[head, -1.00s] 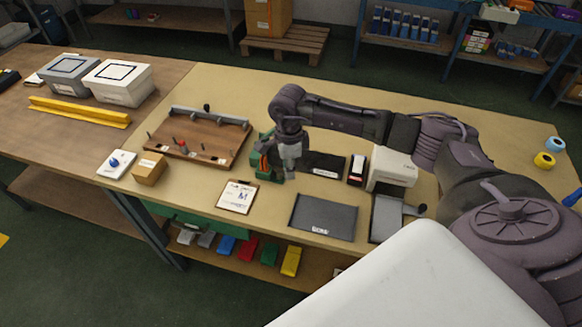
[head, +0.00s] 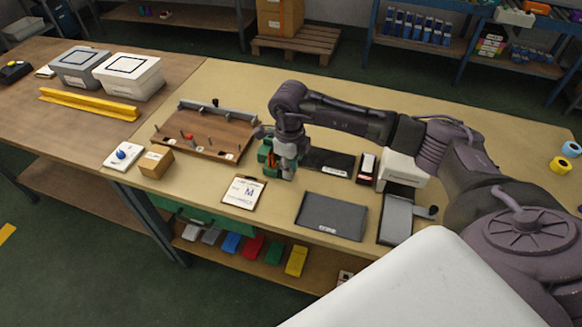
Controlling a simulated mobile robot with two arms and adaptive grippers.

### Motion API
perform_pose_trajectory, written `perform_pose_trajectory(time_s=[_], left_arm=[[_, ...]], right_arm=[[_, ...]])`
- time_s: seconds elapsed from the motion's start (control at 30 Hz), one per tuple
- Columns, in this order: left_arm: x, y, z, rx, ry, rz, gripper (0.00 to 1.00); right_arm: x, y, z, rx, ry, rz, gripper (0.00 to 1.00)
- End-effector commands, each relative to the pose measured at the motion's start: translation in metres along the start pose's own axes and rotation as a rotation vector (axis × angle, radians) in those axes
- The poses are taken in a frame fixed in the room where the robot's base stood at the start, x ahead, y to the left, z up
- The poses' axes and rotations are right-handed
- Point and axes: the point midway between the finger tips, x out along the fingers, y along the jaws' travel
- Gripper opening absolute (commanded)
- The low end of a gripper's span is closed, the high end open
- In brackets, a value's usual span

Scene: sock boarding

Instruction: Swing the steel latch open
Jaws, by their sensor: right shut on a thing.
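A brown wooden board (head: 222,124) lies on the table at left of my right gripper. A grey metal bar (head: 190,106) with a black knob (head: 214,102) runs along its back edge. Several short pegs and a red piece (head: 189,137) stand on it. I cannot make out which part is the steel latch. My right gripper (head: 286,170) points down beside the green holder (head: 265,153) with orange parts, at the right of the board. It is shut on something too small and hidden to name. My left gripper is not in view.
A clipboard (head: 243,192), a cardboard box (head: 156,161) and a dark mat (head: 331,216) lie along the front. A white machine (head: 402,170) stands at right. A yellow rail (head: 90,104) and two lidded boxes are far left. The table behind my right arm is clear.

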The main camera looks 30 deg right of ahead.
Motion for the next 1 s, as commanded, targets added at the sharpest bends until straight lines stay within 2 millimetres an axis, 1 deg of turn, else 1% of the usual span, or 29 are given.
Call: perform_pose_trajectory(time_s=[0.4,0.43,0.57,0.87,1.0], left_arm=[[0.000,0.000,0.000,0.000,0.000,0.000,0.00],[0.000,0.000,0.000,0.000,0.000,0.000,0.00],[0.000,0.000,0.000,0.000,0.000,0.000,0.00],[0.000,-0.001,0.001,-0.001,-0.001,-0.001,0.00],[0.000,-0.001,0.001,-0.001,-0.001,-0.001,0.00]], right_arm=[[-0.002,0.000,0.001,0.008,-0.004,-0.001,0.00],[-0.002,0.000,0.001,0.008,-0.004,-0.001,0.21],[-0.001,0.000,0.001,0.007,-0.004,-0.001,0.43],[-0.001,0.000,0.001,0.006,-0.002,0.000,0.43],[-0.013,0.000,0.001,0.006,-0.005,-0.002,0.43]])
